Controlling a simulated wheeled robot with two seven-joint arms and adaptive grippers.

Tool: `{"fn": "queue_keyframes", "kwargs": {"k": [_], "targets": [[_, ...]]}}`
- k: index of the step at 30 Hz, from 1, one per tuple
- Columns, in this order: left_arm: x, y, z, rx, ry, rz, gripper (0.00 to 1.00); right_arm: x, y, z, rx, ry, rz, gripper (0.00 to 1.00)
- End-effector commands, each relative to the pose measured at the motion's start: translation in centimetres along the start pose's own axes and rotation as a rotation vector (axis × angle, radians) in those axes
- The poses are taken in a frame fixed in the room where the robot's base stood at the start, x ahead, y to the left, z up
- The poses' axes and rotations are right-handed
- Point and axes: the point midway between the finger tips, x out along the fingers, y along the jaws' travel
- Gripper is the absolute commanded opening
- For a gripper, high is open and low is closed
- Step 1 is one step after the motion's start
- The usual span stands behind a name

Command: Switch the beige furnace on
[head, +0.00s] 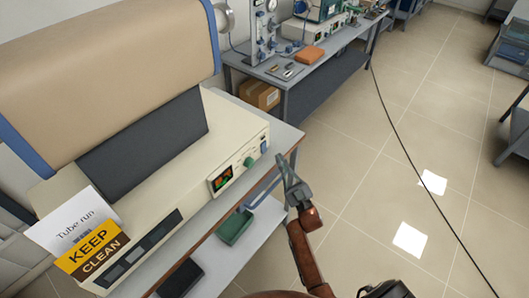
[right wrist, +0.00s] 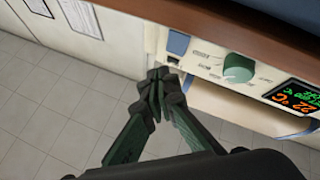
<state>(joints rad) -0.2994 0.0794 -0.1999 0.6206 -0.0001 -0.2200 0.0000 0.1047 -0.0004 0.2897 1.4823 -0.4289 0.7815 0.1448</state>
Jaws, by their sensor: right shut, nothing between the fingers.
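The beige furnace (head: 150,215) stands on a bench at the left, with its tan and blue hood above. Its front panel has a lit display (head: 222,178), a green knob (head: 249,162) and a small blue switch (head: 264,147) near the right end. The right wrist view shows the blue switch (right wrist: 178,43), the knob (right wrist: 238,67) and the display (right wrist: 297,97), which reads 22 °C. My right gripper (head: 283,163) is shut and empty, in front of the panel's right end. Its tips (right wrist: 160,76) appear close to the switch; contact cannot be told. My left gripper is out of view.
A "KEEP CLEAN" sign (head: 92,249) and a "Tube run" card (head: 72,222) are at the furnace's left. A green tray (head: 235,227) lies on the shelf below. Another bench (head: 300,75) with instruments stands behind. A black cable (head: 420,165) crosses the open floor at right.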

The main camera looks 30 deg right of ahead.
Motion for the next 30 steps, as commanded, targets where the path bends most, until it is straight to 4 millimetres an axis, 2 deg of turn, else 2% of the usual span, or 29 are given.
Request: {"fn": "queue_keyframes", "kwargs": {"k": [1,10,30], "targets": [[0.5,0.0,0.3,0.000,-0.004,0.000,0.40,0.3,-0.5,0.6,0.001,0.000,0.000,0.00],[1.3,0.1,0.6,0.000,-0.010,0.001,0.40,2.1,-1.6,1.6,0.000,0.000,0.000,0.00],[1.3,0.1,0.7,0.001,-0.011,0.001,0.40,2.4,-1.7,1.7,0.000,0.000,0.000,0.00]]}}
